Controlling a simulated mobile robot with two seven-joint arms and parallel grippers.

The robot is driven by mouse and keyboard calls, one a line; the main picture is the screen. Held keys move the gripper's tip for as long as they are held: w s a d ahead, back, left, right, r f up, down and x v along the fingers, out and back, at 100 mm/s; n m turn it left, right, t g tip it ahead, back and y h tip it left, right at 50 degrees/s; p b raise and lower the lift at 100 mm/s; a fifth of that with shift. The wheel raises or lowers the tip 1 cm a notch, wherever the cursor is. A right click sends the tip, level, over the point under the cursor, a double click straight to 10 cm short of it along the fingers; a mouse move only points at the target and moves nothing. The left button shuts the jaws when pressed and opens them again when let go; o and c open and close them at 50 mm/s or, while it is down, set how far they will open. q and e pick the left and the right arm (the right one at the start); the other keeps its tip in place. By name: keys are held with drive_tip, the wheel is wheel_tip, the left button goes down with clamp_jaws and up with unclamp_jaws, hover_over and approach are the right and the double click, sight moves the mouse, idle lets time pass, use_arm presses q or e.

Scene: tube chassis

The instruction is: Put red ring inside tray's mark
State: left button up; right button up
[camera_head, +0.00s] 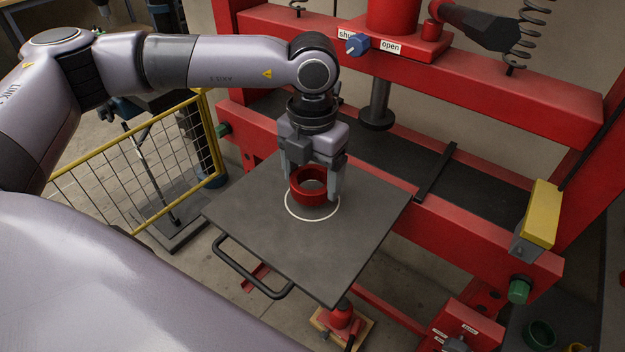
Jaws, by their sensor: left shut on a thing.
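The red ring (309,198) is held between the fingers of my left gripper (313,188), over the dark grey tray (330,262). The tray's mark, a white circle outline (312,219), shows just below and around the front of the ring. The ring is over the circle's far part in the picture, and its back is partly hidden by the gripper. I cannot tell whether the ring touches the tray or hangs slightly above it. My left gripper points down and is shut on the ring. My right gripper is not in view.
A red press frame (440,225) stands behind the tray, with its ram (377,105) hanging beyond the gripper. A yellow railing (135,165) is at the left. The tray's handle (250,268) sticks out at the front left. The tray's front and right are bare.

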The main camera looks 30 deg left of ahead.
use_arm(q)
drive_tip(key=shift+f, duration=1.05)
drive_tip(key=shift+f, duration=0.15)
drive_tip(key=o, duration=1.1)
